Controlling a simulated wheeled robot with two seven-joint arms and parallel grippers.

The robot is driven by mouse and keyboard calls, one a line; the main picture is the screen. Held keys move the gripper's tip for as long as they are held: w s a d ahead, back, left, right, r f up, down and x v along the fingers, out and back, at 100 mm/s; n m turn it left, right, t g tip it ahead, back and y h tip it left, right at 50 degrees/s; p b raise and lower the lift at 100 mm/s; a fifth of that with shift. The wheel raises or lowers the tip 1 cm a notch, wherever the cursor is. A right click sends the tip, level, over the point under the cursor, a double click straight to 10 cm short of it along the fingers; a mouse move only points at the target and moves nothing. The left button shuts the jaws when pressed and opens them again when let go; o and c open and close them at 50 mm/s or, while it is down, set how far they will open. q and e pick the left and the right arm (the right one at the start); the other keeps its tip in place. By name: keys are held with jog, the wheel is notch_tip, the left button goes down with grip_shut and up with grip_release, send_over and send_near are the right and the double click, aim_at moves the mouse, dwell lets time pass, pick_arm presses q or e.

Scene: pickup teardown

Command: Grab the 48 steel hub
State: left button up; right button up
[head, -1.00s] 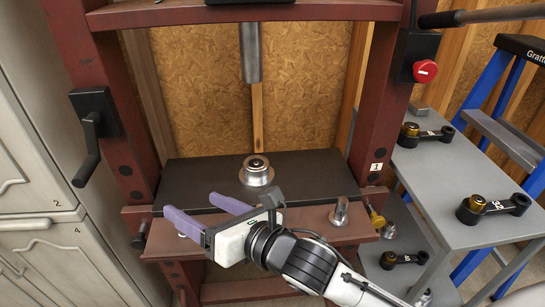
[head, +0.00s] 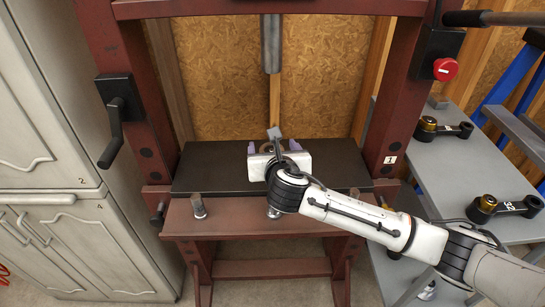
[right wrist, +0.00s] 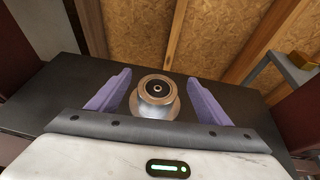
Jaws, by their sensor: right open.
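A round steel hub (right wrist: 155,97) with a flanged base and a dark-centred top stands upright on the black press bed (right wrist: 55,90). No number is readable on it. My right gripper (right wrist: 158,90) is open, with one purple finger on each side of the hub and a visible gap to each. In the head view my right gripper (head: 273,148) is over the bed and hides most of the hub. My left gripper is not in view.
The dark red press frame (head: 399,95) rises on both sides, with the ram (head: 271,45) above the bed. Small metal cylinders (head: 198,207) stand on the front beam. A grey shelf (head: 450,180) with black, brass-topped arms is at the right. Cabinets (head: 45,110) stand left.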

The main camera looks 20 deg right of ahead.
aim_at(271, 145)
jog(key=x, duration=0.5)
jog(key=shift+w+f, duration=0.15)
jog(key=shift+f, duration=0.25)
jog(key=shift+a, duration=0.1)
jog(key=c, duration=1.7)
jog(key=shift+r, duration=0.2)
grip_shut()
